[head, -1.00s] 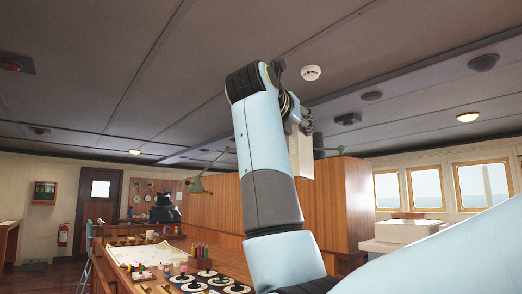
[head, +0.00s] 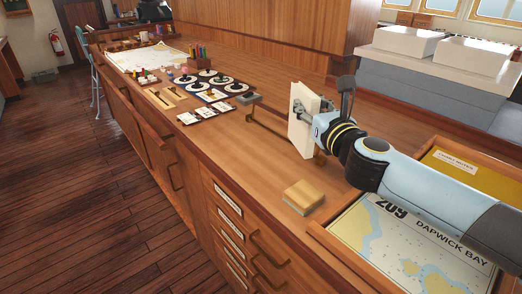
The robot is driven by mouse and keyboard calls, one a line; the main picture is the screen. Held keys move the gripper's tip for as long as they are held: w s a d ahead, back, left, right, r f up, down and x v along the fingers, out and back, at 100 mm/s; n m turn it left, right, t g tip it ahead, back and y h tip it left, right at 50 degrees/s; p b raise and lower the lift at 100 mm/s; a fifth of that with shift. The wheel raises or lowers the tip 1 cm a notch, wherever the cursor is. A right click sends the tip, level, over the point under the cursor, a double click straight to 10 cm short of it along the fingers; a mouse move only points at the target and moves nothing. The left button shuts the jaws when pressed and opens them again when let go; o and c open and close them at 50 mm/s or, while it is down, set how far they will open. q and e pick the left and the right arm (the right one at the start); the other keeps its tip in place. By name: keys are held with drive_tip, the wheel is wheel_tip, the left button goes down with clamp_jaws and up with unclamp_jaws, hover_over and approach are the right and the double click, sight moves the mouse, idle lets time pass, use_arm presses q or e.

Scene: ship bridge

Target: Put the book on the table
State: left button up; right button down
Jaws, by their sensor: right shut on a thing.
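The book (head: 299,136) is a pale, cream-white slab, held upright on edge over the long wooden table (head: 238,140). My right gripper (head: 318,122) reaches in from the right and is shut on the book. One finger shows near the book's upper right part; the other side of the grip is partly hidden. I cannot tell whether the book's lower edge touches the tabletop. My left gripper is out of view.
A tan block (head: 303,195) lies near the table's front edge, below the book. A framed chart (head: 400,235) lies at the right. Small cards (head: 205,112) and round dials (head: 222,82) lie to the left. Bare wood surrounds the block.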

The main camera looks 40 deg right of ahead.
drive_tip(key=w+a+f+b, duration=0.5)
drive_tip(key=w+f, duration=0.3)
drive_tip(key=f, duration=0.2)
drive_tip(key=shift+w+a, duration=0.35)
drive_tip(key=shift+a, duration=0.15)
drive_tip(key=shift+f, duration=0.1)
drive_tip(key=shift+f+b, duration=0.2)
drive_tip(key=shift+b, duration=0.15)
drive_tip(key=c, duration=1.1)
unclamp_jaws()
drive_tip(key=shift+c, duration=0.2)
drive_tip(key=shift+r, duration=0.1)
